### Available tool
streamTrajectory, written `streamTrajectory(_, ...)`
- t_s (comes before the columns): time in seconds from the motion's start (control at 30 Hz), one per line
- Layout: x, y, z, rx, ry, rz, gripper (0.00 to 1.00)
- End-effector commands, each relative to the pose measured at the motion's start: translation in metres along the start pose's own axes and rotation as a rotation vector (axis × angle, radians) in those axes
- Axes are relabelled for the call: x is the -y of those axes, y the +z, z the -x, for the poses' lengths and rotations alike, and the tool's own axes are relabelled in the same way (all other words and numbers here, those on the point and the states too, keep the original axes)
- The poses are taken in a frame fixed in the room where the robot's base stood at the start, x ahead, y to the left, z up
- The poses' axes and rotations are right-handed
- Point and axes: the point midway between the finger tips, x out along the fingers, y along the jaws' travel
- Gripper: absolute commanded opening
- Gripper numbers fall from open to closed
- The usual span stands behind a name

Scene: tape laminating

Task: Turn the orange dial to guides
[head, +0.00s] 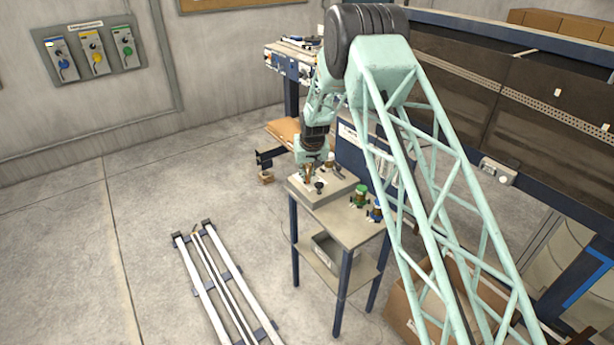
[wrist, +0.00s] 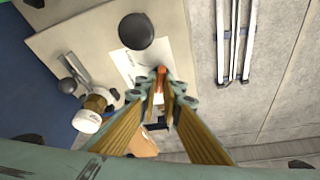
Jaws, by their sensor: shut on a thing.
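The orange dial (wrist: 161,73) shows in the wrist view as a narrow orange piece between my fingertips, over a white label on a grey box top. My gripper (wrist: 162,88) is shut on it, one finger on each side. In the head view my gripper (head: 309,172) reaches down onto the grey box (head: 330,192) on a small stand; the dial is too small to make out there. The fingers hide part of the dial, and the label's marks are too small to read, so I cannot tell its setting.
A black round knob (wrist: 136,31) stands close to the dial. Green (head: 360,194) and blue (head: 376,211) containers stand on the stand's right side. White rails (head: 225,285) lie on the otherwise open floor.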

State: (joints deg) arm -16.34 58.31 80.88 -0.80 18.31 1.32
Motion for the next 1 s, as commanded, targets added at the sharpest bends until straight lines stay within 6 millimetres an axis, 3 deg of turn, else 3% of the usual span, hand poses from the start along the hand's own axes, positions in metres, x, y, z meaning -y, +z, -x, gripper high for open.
streamTrajectory(1.0, 0.003, -0.0001, -0.0032, -0.002, 0.132, -0.32, 0.0)
